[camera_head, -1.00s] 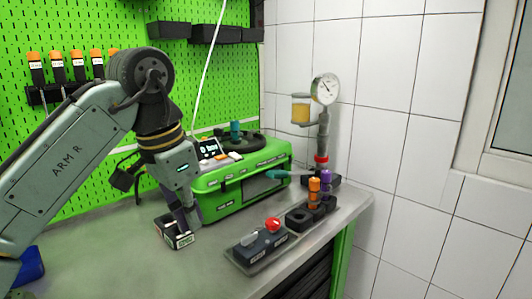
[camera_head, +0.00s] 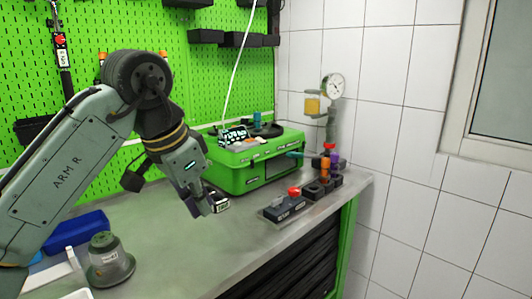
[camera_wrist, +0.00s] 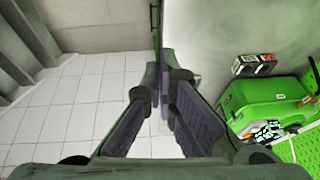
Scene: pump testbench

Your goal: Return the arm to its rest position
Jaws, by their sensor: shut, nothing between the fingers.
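My arm reaches in from the left in the head view, with its forearm over the workbench (camera_head: 165,250). My gripper (camera_head: 203,208) points down and hangs above the grey bench top, in front of the green case (camera_head: 265,170). Its fingers are shut and hold nothing. In the wrist view the two dark fingers (camera_wrist: 167,92) reach away from the camera, over the bench edge with pale floor tiles (camera_wrist: 75,115) to the left. A small black box with a white label (camera_head: 222,203) is just behind the fingertips and partly hidden by them.
A switch box with a red button (camera_head: 284,206) and a black holder with orange and purple parts (camera_head: 322,186) are to the right. A pressure gauge (camera_head: 333,86) stands behind. A blue bin (camera_head: 76,232) and a grey cylindrical part (camera_head: 109,262) are at left.

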